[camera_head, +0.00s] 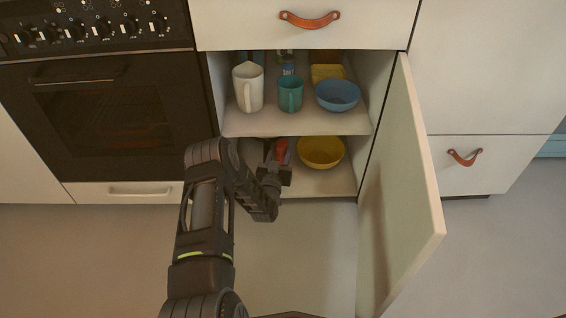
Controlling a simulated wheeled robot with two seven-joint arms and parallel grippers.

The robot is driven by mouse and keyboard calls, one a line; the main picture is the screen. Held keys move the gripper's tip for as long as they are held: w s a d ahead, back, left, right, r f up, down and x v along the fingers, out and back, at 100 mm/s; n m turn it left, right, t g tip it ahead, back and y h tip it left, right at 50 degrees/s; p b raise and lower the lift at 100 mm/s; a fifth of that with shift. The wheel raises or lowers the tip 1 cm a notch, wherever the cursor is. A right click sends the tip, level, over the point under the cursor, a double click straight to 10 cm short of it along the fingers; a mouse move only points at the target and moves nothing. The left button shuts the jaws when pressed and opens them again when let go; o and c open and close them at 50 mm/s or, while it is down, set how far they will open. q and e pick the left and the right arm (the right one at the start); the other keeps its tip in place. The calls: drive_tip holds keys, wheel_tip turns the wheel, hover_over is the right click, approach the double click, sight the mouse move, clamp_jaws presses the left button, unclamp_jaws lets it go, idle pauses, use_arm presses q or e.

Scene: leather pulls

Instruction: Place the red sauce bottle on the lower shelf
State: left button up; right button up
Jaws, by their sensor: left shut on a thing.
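The red sauce bottle (281,150) shows as a small red patch at the lower shelf of the open cabinet. My left gripper (276,165) is shut on it, inside the lower compartment. The gripper hides most of the bottle, so I cannot tell whether its base touches the shelf. The lower shelf (325,184) holds a yellow bowl (321,151) just right of the bottle, with a small gap between them. My right gripper is not in view.
The upper shelf (300,125) holds a white pitcher (248,88), a teal mug (290,94), a blue bowl (337,95) and a yellow item (328,73). The cabinet door (405,190) stands open on the right. An oven (105,115) is at left.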

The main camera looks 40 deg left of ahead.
use_arm(q)
wheel_tip(320, 180, down, 2)
drive_tip(key=shift+f, duration=0.1)
wheel_tip(320, 180, down, 4)
drive_tip(key=b, duration=0.2)
drive_tip(key=shift+r+b, duration=0.2)
drive_tip(key=shift+b, duration=0.1)
